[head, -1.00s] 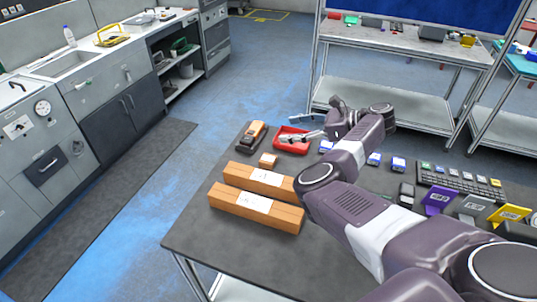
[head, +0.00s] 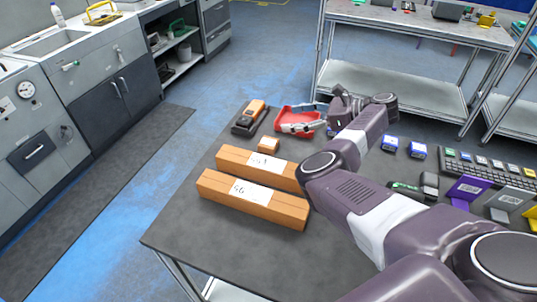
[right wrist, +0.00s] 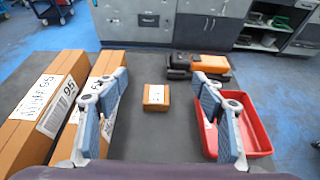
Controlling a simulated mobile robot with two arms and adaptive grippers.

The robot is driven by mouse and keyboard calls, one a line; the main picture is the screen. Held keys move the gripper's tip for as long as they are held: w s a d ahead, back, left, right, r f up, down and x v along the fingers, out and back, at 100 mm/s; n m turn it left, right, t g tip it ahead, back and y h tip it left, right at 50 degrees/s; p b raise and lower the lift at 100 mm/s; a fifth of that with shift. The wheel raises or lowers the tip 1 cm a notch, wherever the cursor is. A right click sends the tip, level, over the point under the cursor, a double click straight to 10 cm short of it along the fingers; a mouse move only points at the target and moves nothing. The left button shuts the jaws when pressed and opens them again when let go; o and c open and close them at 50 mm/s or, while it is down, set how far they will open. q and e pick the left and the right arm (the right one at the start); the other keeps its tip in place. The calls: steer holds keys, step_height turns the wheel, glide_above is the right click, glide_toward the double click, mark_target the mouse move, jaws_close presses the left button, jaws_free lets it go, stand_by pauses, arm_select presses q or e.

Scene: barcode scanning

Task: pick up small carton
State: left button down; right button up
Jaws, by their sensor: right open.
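The small carton (head: 268,144) is a little brown box with a white label, lying on the dark table just behind the long cartons in the head view. In the right wrist view the small carton (right wrist: 156,97) is near the middle, between the two fingers and touched by neither. My right gripper (head: 302,117) is open and empty, and overlaps the red tray in the head view. Its spread fingers also show in the right wrist view (right wrist: 158,80). My left gripper is out of sight.
Two long brown cartons (head: 255,200) lie side by side near the small carton. A red tray (right wrist: 256,135) and a black-and-orange device (head: 250,116) are close by. A keyboard (head: 490,166) and colored card stands are at right. The table's front left is clear.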

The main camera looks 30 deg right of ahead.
steer(key=b, duration=0.8)
glide_toward(275, 144)
steer(key=x, duration=0.3)
steer(key=shift+w, duration=0.35)
steer(key=shift+f+b, duration=0.4)
steer(key=shift+f, duration=0.1)
steer(key=x, duration=0.4)
steer(key=p+x, duration=0.1)
steer(key=x, duration=0.2)
steer(key=shift+a+r, duration=0.25)
steer(key=shift+r, duration=0.05)
steer(key=shift+w+a+f, duration=0.15)
steer(key=shift+w+a, duration=0.05)
steer(key=shift+w, duration=0.1)
steer(key=c, duration=1.3)
steer(key=shift+c, duration=0.3)
